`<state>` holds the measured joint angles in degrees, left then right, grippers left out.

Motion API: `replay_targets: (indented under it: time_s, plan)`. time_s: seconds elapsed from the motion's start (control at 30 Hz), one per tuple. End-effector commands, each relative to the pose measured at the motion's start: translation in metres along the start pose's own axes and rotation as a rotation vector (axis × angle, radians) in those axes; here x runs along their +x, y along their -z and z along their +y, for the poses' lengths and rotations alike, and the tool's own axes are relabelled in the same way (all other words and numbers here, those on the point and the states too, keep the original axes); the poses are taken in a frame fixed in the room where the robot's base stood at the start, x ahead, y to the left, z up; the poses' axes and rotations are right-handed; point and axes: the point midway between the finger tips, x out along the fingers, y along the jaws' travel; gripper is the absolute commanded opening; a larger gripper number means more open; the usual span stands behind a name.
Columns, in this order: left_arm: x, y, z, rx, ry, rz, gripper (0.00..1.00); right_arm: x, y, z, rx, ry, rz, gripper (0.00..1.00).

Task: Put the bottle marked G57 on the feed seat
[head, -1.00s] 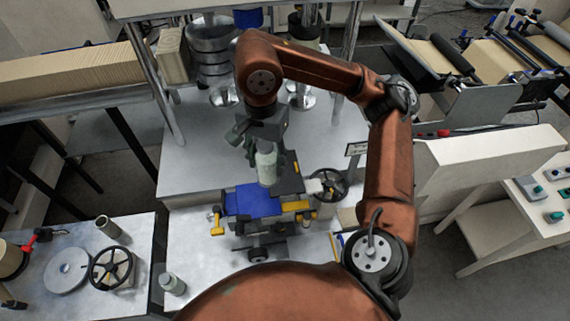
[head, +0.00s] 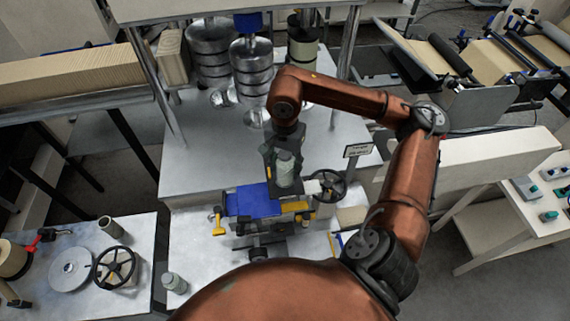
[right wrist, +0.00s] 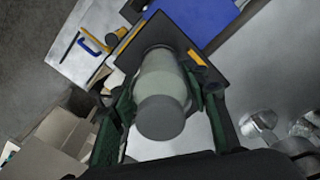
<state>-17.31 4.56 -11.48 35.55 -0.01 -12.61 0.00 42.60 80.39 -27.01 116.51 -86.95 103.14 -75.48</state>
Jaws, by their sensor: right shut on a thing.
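A pale grey-green bottle (head: 285,170) with a grey cap is held upright by my right gripper (head: 284,157). The right wrist view shows the bottle (right wrist: 163,95) between the two dark green fingers, cap toward the camera. No marking on it is readable. The bottle is over a dark square plate (head: 291,192) with yellow edging, probably the feed seat, beside a blue plate (head: 254,200). I cannot tell whether the bottle's base touches the dark plate. My left gripper is not in view.
A black handwheel (head: 326,186) is close to the right of the dark plate, with a small sign (head: 357,150) behind it. Stacked metal discs (head: 252,70) stand at the back. The left table (head: 75,240) holds another handwheel (head: 113,267) and a grey disc (head: 70,269).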

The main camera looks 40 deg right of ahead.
Motion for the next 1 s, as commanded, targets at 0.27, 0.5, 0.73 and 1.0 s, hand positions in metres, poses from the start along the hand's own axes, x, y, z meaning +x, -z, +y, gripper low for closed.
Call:
replay_targets:
  time_s: [0.27, 0.5, 0.73, 1.0]
  plan:
    - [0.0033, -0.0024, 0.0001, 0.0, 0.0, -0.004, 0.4, 0.0022, -0.0001, -0.0005, 0.0, 0.001, 0.0, 0.09]
    - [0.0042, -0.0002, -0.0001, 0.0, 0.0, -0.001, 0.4, 0.0029, -0.0001, -0.0003, 0.0, 0.001, 0.0, 0.54]
    - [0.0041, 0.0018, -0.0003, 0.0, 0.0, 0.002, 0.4, 0.0028, -0.0001, -0.0004, 0.0, 0.001, 0.0, 0.6]
    - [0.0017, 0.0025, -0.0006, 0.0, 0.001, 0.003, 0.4, -0.0052, 0.0003, -0.0013, 0.0, 0.004, 0.002, 0.6]
